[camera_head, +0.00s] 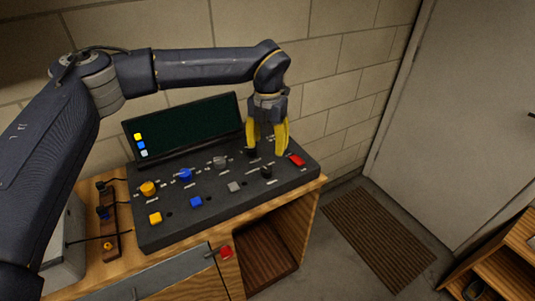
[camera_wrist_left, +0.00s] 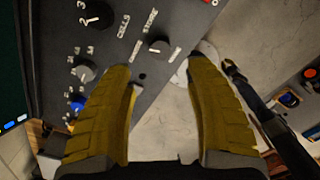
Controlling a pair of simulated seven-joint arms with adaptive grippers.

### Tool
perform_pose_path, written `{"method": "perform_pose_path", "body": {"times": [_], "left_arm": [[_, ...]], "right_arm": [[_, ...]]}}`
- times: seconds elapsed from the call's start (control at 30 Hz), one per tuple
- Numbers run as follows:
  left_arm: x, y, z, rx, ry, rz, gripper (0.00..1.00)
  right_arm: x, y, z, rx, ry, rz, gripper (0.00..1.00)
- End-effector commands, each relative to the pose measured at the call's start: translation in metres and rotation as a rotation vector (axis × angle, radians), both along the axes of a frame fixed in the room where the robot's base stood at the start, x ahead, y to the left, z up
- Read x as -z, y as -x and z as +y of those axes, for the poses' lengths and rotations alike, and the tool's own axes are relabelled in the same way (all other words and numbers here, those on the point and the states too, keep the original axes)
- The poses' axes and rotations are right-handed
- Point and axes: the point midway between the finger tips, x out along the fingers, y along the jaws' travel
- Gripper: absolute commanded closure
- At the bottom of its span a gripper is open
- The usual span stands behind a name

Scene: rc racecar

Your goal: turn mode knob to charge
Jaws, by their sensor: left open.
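The dark control panel (camera_head: 215,200) sits on a wooden bench. The knob that looks like the mode knob (camera_head: 267,171) is dark and round, near the panel's front right. In the left wrist view this knob (camera_wrist_left: 160,48) shows between and beyond my fingertips, with small labels around it; one seems to read STORE. Its pointer direction is too small to tell. My left gripper (camera_head: 267,150) is open, yellow fingers pointing down over the right part of the panel. In the left wrist view the gripper (camera_wrist_left: 163,62) holds nothing. My right gripper is not in view.
Another black knob (camera_wrist_left: 97,14), by the label CELLS, is close by. A red switch (camera_head: 297,160) is at the panel's right end. Grey (camera_head: 221,162), blue (camera_head: 185,174) and orange (camera_head: 148,188) knobs lie left. A dark screen (camera_head: 185,125) stands behind.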

Motion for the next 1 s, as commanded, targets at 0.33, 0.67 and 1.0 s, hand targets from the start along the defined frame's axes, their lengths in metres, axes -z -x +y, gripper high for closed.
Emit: {"method": "perform_pose_path", "body": {"times": [0.33,0.67,1.0], "left_arm": [[-0.017,0.0,0.0,0.001,0.0,0.001,0.45],[-0.017,0.0,0.0,0.001,0.0,0.001,0.45],[0.036,0.027,-0.038,0.132,0.096,0.099,0.45]], "right_arm": [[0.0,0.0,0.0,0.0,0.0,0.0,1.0],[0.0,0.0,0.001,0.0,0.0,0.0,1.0],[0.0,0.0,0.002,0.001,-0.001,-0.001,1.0]]}}
